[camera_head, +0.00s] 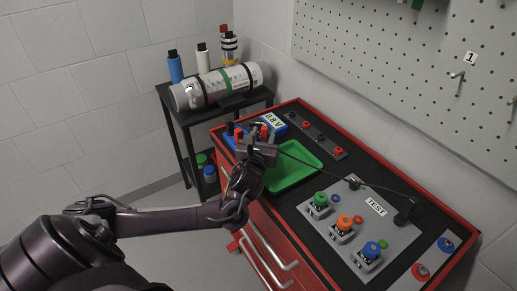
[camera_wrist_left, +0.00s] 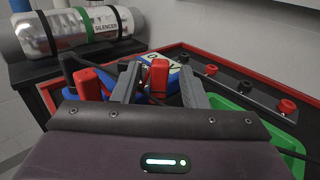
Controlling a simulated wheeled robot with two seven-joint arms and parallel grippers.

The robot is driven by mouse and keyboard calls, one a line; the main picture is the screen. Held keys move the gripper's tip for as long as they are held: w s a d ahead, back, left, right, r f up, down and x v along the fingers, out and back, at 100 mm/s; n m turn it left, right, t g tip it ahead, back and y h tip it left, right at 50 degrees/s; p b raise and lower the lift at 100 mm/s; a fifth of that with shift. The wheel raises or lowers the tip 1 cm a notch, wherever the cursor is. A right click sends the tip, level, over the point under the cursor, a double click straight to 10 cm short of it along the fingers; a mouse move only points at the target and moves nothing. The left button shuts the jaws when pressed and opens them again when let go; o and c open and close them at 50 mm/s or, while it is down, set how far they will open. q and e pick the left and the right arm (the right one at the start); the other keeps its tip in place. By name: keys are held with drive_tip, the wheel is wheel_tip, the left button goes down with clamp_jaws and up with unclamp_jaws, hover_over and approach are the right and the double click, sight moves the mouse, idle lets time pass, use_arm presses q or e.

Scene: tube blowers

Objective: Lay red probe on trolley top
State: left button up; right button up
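My left gripper (camera_head: 258,137) is at the left edge of the trolley top (camera_head: 330,170), over the blue meter (camera_head: 280,123) marked 0.8 V. In the left wrist view its two fingers (camera_wrist_left: 160,88) stand apart. A red upright piece (camera_wrist_left: 159,77) shows between them, with gaps visible on both sides. A second red piece (camera_wrist_left: 88,84) stands outside the left finger, beside a black lead. I cannot tell for certain which is the red probe. The gripper hides part of the meter and probes. My right gripper is out of view.
A grey TEST panel (camera_head: 392,222) with coloured knobs is at the near right. A side table holds a silver silencer (camera_head: 215,87) and bottles. A black lead crosses the top. A pegboard (camera_head: 420,80) stands behind.

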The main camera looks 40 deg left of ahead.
use_arm(q)
drive_tip(key=v, duration=0.8)
drive_tip(key=shift+s+d, duration=0.1)
drive_tip(key=shift+s, duration=0.05)
